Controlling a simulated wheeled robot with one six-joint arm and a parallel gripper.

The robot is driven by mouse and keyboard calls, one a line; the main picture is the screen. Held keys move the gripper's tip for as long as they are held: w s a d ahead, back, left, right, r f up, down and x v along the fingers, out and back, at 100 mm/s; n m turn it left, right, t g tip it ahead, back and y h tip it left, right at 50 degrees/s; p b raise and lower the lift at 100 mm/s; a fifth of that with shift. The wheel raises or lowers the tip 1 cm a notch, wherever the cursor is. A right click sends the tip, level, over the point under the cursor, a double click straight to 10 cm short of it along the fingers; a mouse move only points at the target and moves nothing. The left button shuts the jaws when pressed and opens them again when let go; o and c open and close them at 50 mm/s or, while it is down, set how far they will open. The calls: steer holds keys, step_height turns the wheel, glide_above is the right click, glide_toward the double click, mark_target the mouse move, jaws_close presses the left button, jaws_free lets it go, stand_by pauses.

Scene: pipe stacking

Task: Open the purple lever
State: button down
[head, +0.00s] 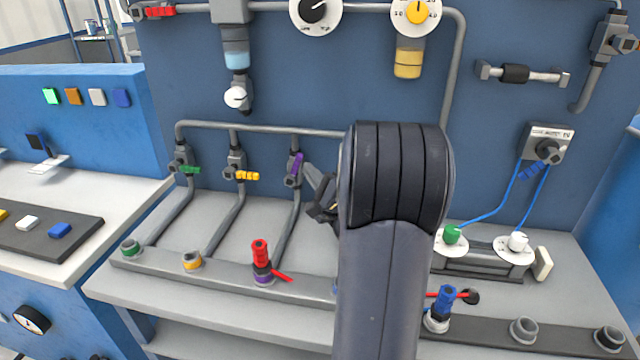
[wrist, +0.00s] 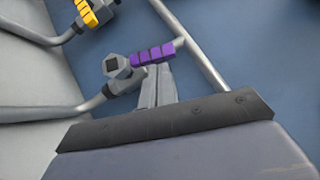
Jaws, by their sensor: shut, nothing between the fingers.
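The purple lever (head: 297,165) is on a grey valve on the third pipe from the left, on the blue back panel. In the head view it points up, along the pipe. It also shows in the wrist view (wrist: 153,54), just beyond my fingertips. My gripper (head: 309,176) is shut and empty, with its tips right beside the lever at the valve. In the wrist view its fingers (wrist: 158,80) reach up to the lever's lower side; I cannot tell whether they touch. My arm hides part of the panel to the right.
A yellow lever (head: 247,176) and a green lever (head: 189,170) sit on the pipes to the left, both lying sideways. A red fitting (head: 260,254) with a red handle stands on the bench below. Grey pipes run down close to the gripper.

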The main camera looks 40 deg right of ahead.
steer(key=shift+w, duration=0.2)
steer(key=shift+r, duration=0.1)
steer(key=r+n+g+p, duration=0.1)
steer(key=p, duration=0.2)
steer(key=w+a+r+n+g+p, duration=0.1)
steer(key=n+p, duration=0.1)
steer(key=p, duration=0.2)
steer(key=shift+y, duration=0.4)
steer(key=shift+w+a+f+n+g+p, duration=0.15)
steer(key=shift+n+g+p, duration=0.15)
steer(key=shift+g+p, duration=0.2)
